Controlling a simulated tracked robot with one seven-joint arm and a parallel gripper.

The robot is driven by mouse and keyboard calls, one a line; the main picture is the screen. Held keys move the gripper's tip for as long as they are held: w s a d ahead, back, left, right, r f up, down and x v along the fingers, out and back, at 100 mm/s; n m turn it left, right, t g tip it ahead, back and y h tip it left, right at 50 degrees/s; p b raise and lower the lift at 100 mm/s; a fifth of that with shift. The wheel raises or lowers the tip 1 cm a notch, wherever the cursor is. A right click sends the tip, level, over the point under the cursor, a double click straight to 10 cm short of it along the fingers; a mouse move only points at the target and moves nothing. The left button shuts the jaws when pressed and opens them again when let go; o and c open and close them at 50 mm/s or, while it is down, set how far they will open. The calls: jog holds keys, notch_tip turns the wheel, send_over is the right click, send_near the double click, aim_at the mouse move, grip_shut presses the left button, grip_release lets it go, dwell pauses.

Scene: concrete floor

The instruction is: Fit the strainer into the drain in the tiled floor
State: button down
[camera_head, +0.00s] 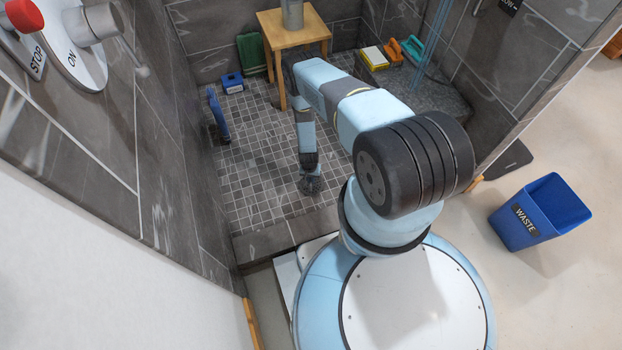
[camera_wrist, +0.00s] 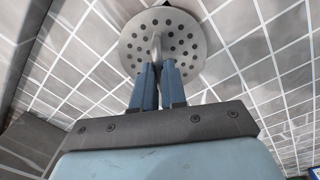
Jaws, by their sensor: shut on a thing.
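The strainer (camera_wrist: 190,42) is a round grey metal disc with dark holes and a central stem, seen in the wrist view. My gripper (camera_wrist: 158,84) has its blue fingers shut on that stem. In the head view my gripper (camera_head: 310,178) points down low over the tiled floor (camera_head: 258,165), near the front of the shower area. I cannot tell whether the strainer touches the floor. The drain cannot be made out; the strainer, gripper or arm may cover it.
A wooden stool (camera_head: 292,25) with a metal container stands at the back. A blue box (camera_head: 232,83) and a blue upright object (camera_head: 218,113) are at the left wall. Coloured items (camera_head: 393,51) lie at the back right. A raised kerb (camera_head: 262,242) edges the front. A blue waste bin (camera_head: 540,212) stands outside.

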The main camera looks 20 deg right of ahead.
jog(key=shift+f, duration=0.35)
jog(key=c, duration=1.1)
grip_release()
notch_tip(320, 180, up, 14)
jog(key=shift+w+a+f, duration=0.15)
jog(key=shift+w+a, duration=0.05)
jog(key=shift+a, duration=0.15)
